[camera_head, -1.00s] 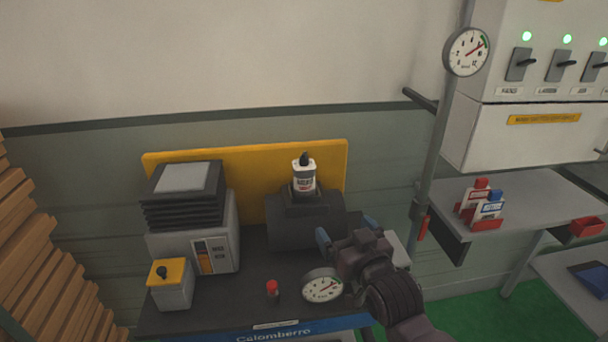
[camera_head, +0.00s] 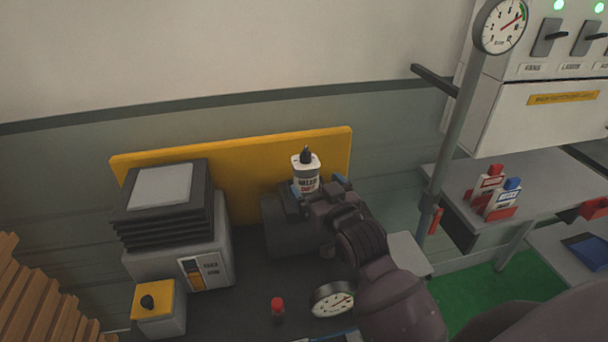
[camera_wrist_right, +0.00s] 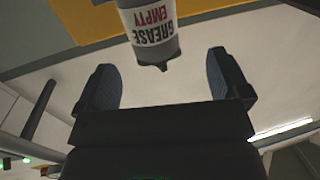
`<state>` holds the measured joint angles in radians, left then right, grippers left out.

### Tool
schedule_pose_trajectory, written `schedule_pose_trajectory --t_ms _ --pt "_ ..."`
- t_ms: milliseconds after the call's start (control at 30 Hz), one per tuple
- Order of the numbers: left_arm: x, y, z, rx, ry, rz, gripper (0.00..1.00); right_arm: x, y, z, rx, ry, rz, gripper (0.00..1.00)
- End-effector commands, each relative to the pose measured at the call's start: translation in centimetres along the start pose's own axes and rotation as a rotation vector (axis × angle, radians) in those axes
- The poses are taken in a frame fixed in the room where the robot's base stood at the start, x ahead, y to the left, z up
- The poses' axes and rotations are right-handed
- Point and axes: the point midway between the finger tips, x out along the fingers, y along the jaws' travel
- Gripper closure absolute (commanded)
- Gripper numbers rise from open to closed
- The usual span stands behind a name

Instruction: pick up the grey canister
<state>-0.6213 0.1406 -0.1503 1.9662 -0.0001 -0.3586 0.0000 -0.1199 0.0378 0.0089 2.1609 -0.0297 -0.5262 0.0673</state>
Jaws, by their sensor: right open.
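The grey canister (camera_head: 305,173) has a pale body, a dark nozzle cap and a label. It stands upright on a dark drum-shaped housing (camera_head: 283,238) in the head view. In the right wrist view the canister (camera_wrist_right: 153,27) appears upside down at the top, with "GREASE EMPTY" on its label. My right gripper (camera_head: 318,190) is open with blue finger pads, close to the canister, and hides its lower right part. In the wrist view the canister lies beyond the open fingers (camera_wrist_right: 163,78), in line with the gap between them. My left gripper is not in view.
A yellow backboard (camera_head: 235,168) stands behind the canister. A grey machine with a stacked black top (camera_head: 165,220) is at left. A gauge (camera_head: 332,300) and a red-capped item (camera_head: 278,308) sit in front. A pole (camera_head: 455,140) rises at right.

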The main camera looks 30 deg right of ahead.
Motion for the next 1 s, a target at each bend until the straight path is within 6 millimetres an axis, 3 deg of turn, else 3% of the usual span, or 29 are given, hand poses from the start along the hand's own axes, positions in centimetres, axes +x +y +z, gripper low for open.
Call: schedule_pose_trajectory --t_ms 100,367,700,1000 --pt "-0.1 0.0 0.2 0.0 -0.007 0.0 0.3 1.5 0.0 -0.1 0.0 0.001 0.0 0.06" --pt "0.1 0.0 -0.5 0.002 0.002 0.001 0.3 3.1 0.2 -0.2 -0.001 -0.001 0.0 0.06" --pt "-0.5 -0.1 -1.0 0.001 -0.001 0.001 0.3 7.1 0.8 -0.5 0.0 -0.001 0.0 0.06" --pt "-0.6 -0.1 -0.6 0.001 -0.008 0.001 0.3 7.6 0.8 -0.4 0.0 0.0 0.001 0.06"
